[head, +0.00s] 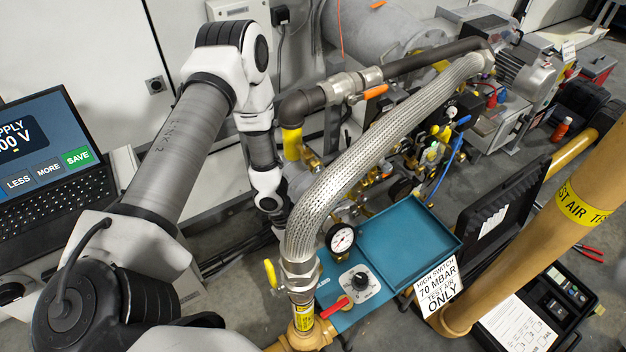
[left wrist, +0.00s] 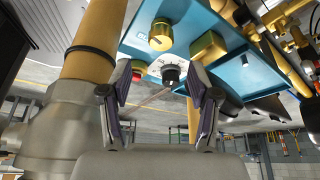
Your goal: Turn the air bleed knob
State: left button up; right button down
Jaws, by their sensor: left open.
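A black round knob (head: 361,281) sits on a white marked dial plate on the blue panel, at the lower middle of the head view. Its lettering is too small to read. In the left wrist view the black knob (left wrist: 170,76) shows between the fingertips, beyond them, with no visible contact. My left gripper (left wrist: 158,82) is open and empty, one finger on each side of the knob in the picture. In the head view my left arm reaches down behind the braided hose, and its gripper is hidden. My right gripper is in neither view.
A braided hose (head: 385,140) arches close by my left wrist. A pressure gauge (head: 340,238), a red lever (head: 335,308) and a blue tray (head: 410,243) surround the knob. A brass cap (left wrist: 160,36) is near it. A thick yellow pipe (head: 540,230) stands right.

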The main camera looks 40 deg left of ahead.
pick_arm(q)
jog(key=b+x, duration=0.1)
jog(key=x, duration=0.6)
jog(key=shift+f, duration=0.2)
jog(key=shift+w, duration=0.1)
jog(key=c, duration=1.2)
